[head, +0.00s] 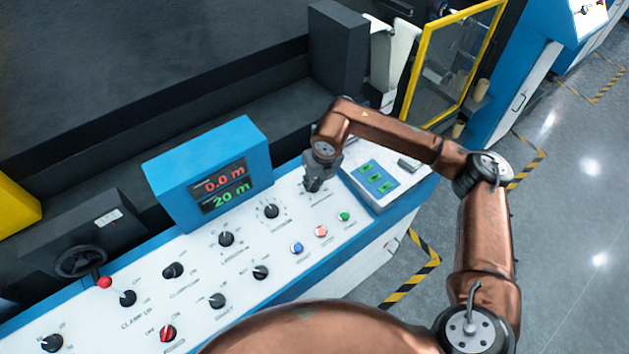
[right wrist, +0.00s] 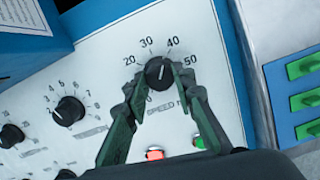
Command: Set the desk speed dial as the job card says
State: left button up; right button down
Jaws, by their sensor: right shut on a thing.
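The speed dial (right wrist: 158,72) is a black knob on the white desk panel, with marks from about 20 to 50 printed around it and the word SPEED below. My right gripper (right wrist: 160,80) is shut on it, one finger on each side. A pale pointer line shows on the knob's face, but its exact reading is too small to tell. In the head view my right gripper (head: 313,184) points down at the panel and hides the dial. I see no job card that I can read. My left gripper is not in view.
A blue display box (head: 207,173) shows 0.0 m in red and 20 m in green. A tension dial (right wrist: 69,111), blue (head: 297,248), red and green buttons and several black knobs surround the dial. A blue panel with green switches (head: 375,180) lies to the right.

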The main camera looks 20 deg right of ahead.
jog(key=shift+m, duration=0.9)
jog(key=c, duration=1.6)
grip_release()
jog(key=shift+r, duration=0.2)
jog(key=v, duration=1.1)
jog(key=shift+s+r, duration=0.1)
jog(key=shift+r, duration=0.25)
